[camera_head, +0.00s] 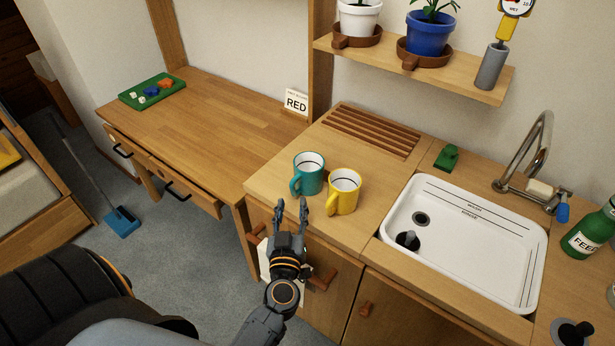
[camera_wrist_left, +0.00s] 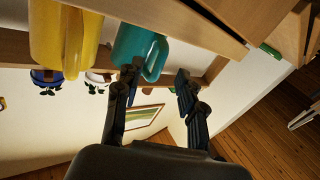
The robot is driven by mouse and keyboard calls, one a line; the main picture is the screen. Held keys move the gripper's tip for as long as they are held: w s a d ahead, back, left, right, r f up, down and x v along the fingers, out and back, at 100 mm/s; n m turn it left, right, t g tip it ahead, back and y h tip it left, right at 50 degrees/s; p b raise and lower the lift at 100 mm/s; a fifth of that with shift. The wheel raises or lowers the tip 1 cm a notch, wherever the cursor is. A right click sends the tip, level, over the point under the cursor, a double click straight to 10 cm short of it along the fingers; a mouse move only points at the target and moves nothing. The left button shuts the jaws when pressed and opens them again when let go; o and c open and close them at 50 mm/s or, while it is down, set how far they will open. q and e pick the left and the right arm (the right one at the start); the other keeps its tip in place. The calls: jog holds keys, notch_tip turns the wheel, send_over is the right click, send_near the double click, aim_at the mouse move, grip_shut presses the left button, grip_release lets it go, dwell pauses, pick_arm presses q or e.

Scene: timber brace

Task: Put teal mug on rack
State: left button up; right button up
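The teal mug (camera_head: 308,172) stands upright on the wooden counter, its handle toward the lower left. My left gripper (camera_head: 291,207) is open and empty at the counter's front edge, just short of the mug. In the left wrist view the teal mug (camera_wrist_left: 133,45) shows beyond my left gripper (camera_wrist_left: 158,78), with its handle between the two fingertips in the picture. I see no contact. A slatted wooden rack (camera_head: 372,132) lies bare at the back of the counter. My right gripper is not in view.
A yellow mug (camera_head: 344,190) stands close to the right of the teal mug; it also shows in the wrist view (camera_wrist_left: 60,40). The white sink (camera_head: 470,240) is further right, with a green object (camera_head: 447,157) behind it. Counter between mugs and rack is clear.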

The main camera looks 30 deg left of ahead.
aim_at(294, 191)
pick_arm(q)
jog(key=x, duration=0.5)
jog(key=shift+d+r, duration=0.1)
grip_shut()
